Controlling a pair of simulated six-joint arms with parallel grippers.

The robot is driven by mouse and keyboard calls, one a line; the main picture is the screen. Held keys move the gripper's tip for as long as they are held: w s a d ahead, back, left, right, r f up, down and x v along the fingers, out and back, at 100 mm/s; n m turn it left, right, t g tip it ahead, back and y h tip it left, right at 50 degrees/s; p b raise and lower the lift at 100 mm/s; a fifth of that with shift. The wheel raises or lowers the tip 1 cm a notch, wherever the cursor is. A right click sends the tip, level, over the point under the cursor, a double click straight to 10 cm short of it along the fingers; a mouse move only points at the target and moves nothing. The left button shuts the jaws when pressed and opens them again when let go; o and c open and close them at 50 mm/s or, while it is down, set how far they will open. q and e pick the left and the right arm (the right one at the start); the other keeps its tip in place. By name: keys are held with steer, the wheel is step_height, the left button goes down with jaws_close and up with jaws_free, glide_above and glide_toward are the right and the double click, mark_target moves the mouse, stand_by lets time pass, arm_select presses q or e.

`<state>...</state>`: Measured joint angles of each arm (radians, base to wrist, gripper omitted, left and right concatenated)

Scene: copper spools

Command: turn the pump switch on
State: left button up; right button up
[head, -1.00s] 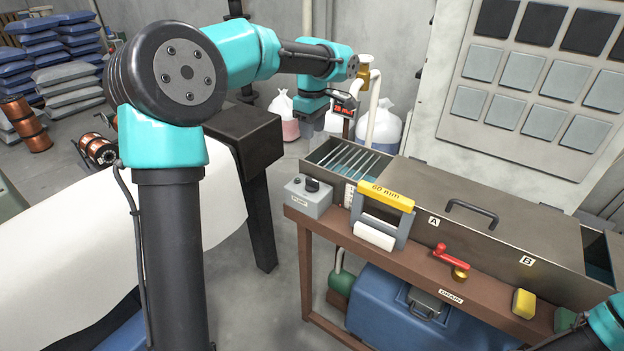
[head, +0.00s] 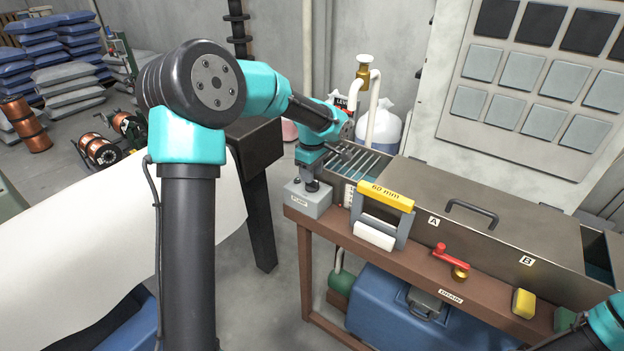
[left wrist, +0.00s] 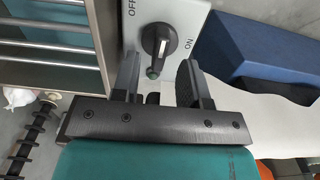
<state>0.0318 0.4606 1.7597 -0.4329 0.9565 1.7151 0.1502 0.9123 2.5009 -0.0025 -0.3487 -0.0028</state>
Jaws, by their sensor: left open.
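The pump switch is a grey box (head: 309,203) on the left end of the brown bench, with a black knob on top. My left gripper (head: 312,181) is right above the box, pointing down. In the left wrist view its open fingers (left wrist: 161,62) are on either side of the knob, with gaps showing. The head view partly hides the knob behind the gripper. My right gripper is not in view; only a teal arm part shows at lower right.
A metal tank (head: 500,228) with a lidded section stands behind the box. A yellow-topped 60 mm frame (head: 385,196) is close to the right of the box. A red-handled drain valve (head: 452,257) and a yellow block (head: 523,303) lie further right along the bench (head: 400,262).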

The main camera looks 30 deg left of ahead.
arm_select(q)
steer(key=shift+f, duration=1.4)
jaws_close()
